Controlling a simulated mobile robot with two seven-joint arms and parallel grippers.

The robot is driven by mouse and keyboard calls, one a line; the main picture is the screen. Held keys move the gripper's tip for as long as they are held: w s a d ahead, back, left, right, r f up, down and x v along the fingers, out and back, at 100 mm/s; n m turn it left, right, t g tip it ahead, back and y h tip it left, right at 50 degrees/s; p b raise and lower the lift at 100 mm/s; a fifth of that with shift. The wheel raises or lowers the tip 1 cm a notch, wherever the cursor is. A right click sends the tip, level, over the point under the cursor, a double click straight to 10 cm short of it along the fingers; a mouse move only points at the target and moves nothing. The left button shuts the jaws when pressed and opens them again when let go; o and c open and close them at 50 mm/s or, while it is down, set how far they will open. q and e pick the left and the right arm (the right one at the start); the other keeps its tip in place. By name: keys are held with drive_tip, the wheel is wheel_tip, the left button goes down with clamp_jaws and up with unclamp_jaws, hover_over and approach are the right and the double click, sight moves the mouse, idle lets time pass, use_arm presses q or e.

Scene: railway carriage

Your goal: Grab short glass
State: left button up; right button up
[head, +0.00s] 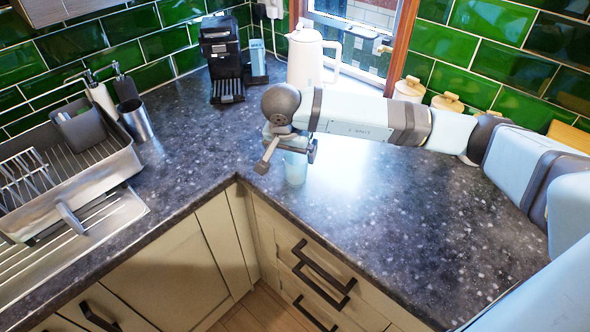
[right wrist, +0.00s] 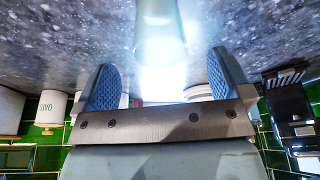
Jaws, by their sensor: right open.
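A short, pale bluish clear glass (head: 296,170) stands upright on the dark speckled counter near the inner corner of its front edge. My right gripper (head: 289,152) is at the glass, and its parts cover the glass's upper portion in the head view. In the right wrist view the two blue-padded fingers (right wrist: 163,75) are spread wide. The glass (right wrist: 160,28) shows bright between and ahead of them, with clear gaps on both sides. I cannot tell how far it reaches between the pads. My left gripper is not in view.
A white jug (head: 305,60) stands behind my right arm, with a black coffee machine (head: 221,58) left of it. Lidded canisters (head: 409,90) line the back right. A metal cup (head: 136,120) and dish rack (head: 100,172) are at left. The counter right of the glass is clear.

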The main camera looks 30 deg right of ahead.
sight(296, 162)
drive_tip(key=x, duration=0.3)
drive_tip(key=p+x, duration=0.1)
drive_tip(key=x, duration=0.3)
drive_tip(key=shift+w+d, duration=0.2)
drive_tip(key=shift+d, duration=0.05)
drive_tip(key=c, duration=1.1)
